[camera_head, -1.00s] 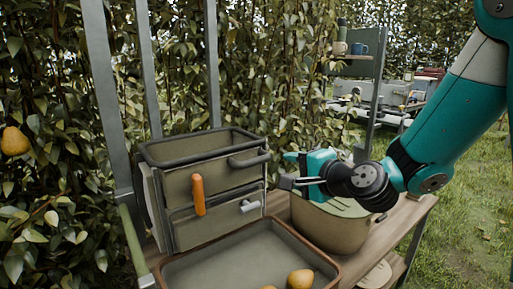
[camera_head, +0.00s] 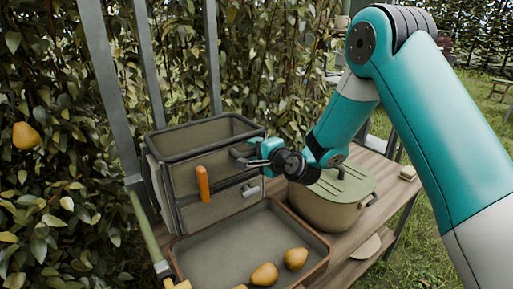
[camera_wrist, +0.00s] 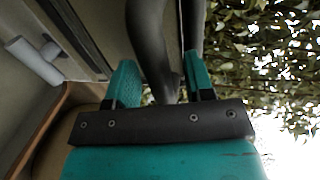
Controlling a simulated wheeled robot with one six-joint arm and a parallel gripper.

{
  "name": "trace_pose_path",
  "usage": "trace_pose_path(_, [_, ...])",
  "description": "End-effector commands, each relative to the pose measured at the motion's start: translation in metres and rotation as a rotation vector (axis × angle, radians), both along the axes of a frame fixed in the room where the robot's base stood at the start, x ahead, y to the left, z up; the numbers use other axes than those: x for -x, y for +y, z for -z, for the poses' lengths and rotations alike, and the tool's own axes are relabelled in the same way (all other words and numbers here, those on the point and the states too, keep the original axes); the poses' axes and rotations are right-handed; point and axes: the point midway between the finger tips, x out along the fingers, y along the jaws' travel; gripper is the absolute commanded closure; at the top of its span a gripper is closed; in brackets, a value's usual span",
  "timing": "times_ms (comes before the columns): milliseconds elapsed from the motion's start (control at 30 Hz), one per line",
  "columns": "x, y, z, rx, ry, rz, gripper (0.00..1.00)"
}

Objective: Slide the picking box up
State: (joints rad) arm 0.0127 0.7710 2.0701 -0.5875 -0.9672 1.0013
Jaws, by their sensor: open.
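The picking box (camera_head: 223,162) is an open beige box with a dark rim, standing at the left end of the bench against grey uprights. A dark bar handle (camera_head: 240,156) sticks out from its right front. My gripper (camera_head: 254,162) is at this handle in the head view, its fingers pointing left. In the wrist view my gripper (camera_wrist: 162,82) is open, with the dark curved handle (camera_wrist: 150,45) between its two teal fingers. I cannot tell whether a finger touches the handle.
Below are an orange grip (camera_head: 203,183) and a light grey knob (camera_head: 250,190). A tray (camera_head: 225,248) with several pears lies in front. A lidded pot (camera_head: 325,208) stands close to the right, under my arm. Leaves and a pear (camera_head: 26,136) hang at left.

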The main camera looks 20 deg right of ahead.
Motion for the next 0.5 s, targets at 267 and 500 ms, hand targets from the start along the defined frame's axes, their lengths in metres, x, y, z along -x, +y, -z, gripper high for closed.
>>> trace_pose_path(267, [-0.0019, 0.0004, 0.001, 0.0, 0.001, 0.001, 0.52])
trace_pose_path(500, [-0.0017, 0.0004, 0.0009, 0.0, 0.001, 0.001, 1.0])
